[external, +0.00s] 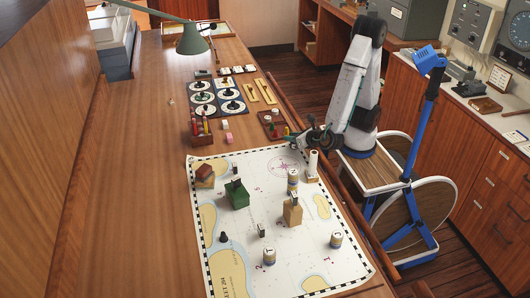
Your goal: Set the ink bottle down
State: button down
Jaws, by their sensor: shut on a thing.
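My gripper (293,138) is at the end of my arm, low over the far right part of the white chart (285,240). It is shut on a small dark thing, taken to be the ink bottle; its shape is too small and too mixed with the dark fingers to make out. Whether it touches the surface below cannot be told. A white upright cylinder (313,164) stands just below the gripper in the picture.
The chart holds a green box (237,194), a tan block (292,213), several labelled tins, including one at front right (336,239), and a small black piece (223,237). A reddish tray (272,124) lies beyond the gripper. The table's left side is clear.

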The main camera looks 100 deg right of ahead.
jog(key=c, duration=1.2)
grip_release()
jog(key=shift+f, duration=0.1)
jog(key=shift+r, duration=0.2)
jog(key=v, duration=1.2)
jog(key=s+d+r+m+g+y, duration=0.2)
jog(key=s+d+m+y, duration=0.1)
jog(key=m, duration=0.5)
jog(key=s+d+r+m+g+y, duration=0.2)
jog(key=s+d+m+y, duration=0.2)
jog(key=m, duration=0.4)
jog(key=s+d+r+m+g+y, duration=0.1)
jog(key=s+d+r+m+y, duration=0.1)
jog(key=s+d+m+y, duration=0.2)
jog(key=shift+s+d+m+g, duration=0.15)
jog(key=shift+d+m, duration=0.35)
jog(key=shift+m, duration=0.6)
jog(key=shift+s+d+m+g, duration=0.1)
jog(key=shift+d+m+g, duration=0.15)
jog(key=shift+d+m, duration=0.6)
